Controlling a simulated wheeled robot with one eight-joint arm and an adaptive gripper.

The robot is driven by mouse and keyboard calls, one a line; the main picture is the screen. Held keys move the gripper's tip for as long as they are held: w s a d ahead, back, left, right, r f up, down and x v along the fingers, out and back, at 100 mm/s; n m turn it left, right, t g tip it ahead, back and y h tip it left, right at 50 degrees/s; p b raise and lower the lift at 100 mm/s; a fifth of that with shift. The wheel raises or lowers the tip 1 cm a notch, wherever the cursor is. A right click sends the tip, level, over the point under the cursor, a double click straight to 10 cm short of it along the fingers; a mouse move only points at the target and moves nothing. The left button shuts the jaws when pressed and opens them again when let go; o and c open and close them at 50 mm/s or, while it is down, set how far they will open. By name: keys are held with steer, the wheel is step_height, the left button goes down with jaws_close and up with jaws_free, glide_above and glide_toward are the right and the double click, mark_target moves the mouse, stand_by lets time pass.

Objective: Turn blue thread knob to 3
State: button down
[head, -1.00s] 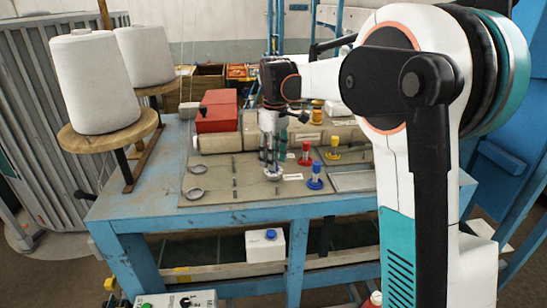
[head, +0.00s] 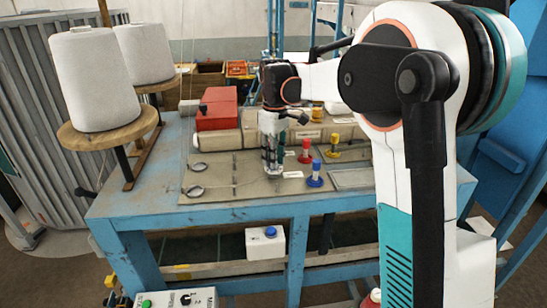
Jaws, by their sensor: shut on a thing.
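A red knob (head: 305,152) and a yellow knob (head: 334,146) stand behind the blue one. No number on a dial can be read.
A red box (head: 217,108) stands on the table behind the plate. White thread cones (head: 92,82) on wooden discs stand at the left. A white box with a blue button (head: 265,243) hangs at the table's front. Metal rings (head: 197,167) lie at the plate's left.

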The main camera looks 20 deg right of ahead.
steer(key=m+b, duration=0.2)
steer(key=m, duration=0.2)
steer(key=shift+f, duration=0.1)
steer(key=shift+m+b, duration=0.95)
steer(key=shift+m, duration=1.25)
steer(key=c, duration=1.4)
jaws_free()
steer(key=shift+c, duration=0.2)
steer(key=shift+r, duration=0.2)
step_height(320, 180, up, 12)
steer(key=shift+d, duration=0.25)
